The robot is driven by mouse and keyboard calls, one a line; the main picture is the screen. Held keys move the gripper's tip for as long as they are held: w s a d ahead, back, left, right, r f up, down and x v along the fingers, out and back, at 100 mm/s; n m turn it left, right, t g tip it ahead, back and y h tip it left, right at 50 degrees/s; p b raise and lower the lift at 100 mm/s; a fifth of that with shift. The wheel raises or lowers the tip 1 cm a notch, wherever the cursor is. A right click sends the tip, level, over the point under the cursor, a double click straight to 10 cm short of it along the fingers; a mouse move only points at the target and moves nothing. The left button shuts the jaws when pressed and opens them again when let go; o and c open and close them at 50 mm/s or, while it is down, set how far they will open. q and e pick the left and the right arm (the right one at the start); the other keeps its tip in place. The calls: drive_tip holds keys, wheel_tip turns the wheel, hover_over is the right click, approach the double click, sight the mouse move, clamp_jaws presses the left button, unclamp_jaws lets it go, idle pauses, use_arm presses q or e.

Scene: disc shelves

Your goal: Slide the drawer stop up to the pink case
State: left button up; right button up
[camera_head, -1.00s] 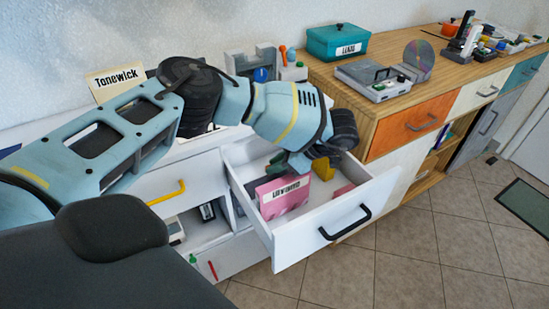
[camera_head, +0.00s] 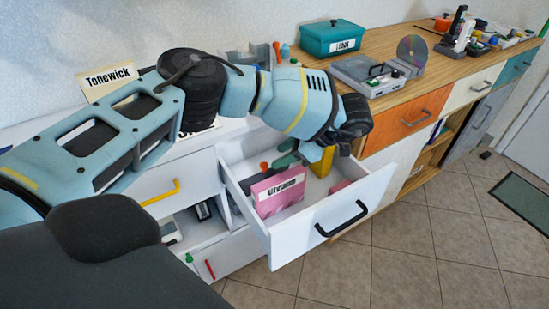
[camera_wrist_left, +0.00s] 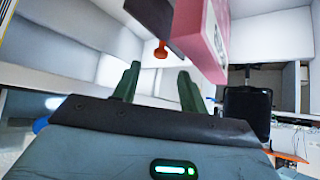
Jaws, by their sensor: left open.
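The pink case (camera_head: 278,194), with a white label, stands upright in the open white drawer. It also shows in the wrist view (camera_wrist_left: 204,38), at the upper middle. The drawer stop seems to be the dark plate (camera_head: 244,187) with a red-orange knob, left of the pink case; the wrist view shows plate (camera_wrist_left: 150,14) and knob close beside the case. Whether plate and case touch I cannot tell. My left gripper (camera_head: 284,153) is low over the drawer, behind the case. Its green fingers (camera_wrist_left: 158,88) are apart and empty, with the knob ahead of them. My right gripper is out of view.
A yellow block (camera_head: 322,162) and a smaller pink item (camera_head: 339,187) are also in the drawer (camera_head: 325,218). Its white walls surround the fingers. A wooden cabinet (camera_head: 385,130) stands right, with a teal box (camera_head: 332,38) and a grey device on top.

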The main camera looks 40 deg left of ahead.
use_arm(q)
drive_tip(key=v, duration=0.3)
drive_tip(key=shift+r, duration=0.15)
